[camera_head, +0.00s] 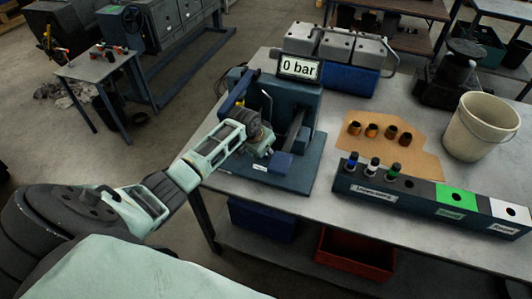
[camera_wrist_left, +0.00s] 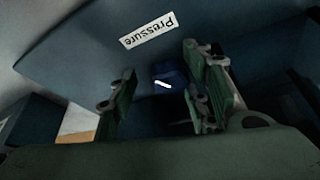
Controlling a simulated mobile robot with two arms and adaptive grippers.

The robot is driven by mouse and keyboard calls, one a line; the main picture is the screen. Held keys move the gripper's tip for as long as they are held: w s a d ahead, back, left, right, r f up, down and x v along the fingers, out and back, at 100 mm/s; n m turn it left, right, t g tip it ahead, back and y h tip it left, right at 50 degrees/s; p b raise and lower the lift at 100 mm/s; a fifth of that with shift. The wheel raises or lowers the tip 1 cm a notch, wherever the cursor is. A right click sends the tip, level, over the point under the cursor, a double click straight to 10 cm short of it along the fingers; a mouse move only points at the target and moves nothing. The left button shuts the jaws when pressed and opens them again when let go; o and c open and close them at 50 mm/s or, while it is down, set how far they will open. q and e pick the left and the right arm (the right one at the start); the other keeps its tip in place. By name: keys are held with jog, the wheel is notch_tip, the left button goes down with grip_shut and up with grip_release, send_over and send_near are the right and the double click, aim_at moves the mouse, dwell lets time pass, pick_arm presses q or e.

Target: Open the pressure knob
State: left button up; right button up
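The pressure knob (camera_wrist_left: 170,74) is dark blue with a white mark. In the left wrist view it sits on a dark blue panel below a white label (camera_wrist_left: 149,31) reading "Pressure". My left gripper (camera_wrist_left: 160,68) is open, with its green fingers on either side of the knob's place in the picture; I cannot tell whether they touch it. In the head view my left gripper (camera_head: 262,147) is at the front of the blue test stand (camera_head: 301,170) and the knob is hidden. The display (camera_head: 299,68) reads "0 bar". My right gripper is not in view.
A dark sorting rack (camera_head: 410,196) with several injectors and green and white sections stands at the front edge. A bucket (camera_head: 482,127) stands behind it.

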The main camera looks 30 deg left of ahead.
pick_arm(q)
jog(key=shift+a+r, duration=0.1)
jog(key=shift+a, duration=0.1)
jog(key=shift+w, duration=0.1)
jog(key=shift+s+r, duration=0.2)
jog(key=shift+r, duration=0.3)
jog(key=v, duration=1.1)
jog(key=shift+s+d+f, duration=0.1)
jog(key=shift+f, duration=0.05)
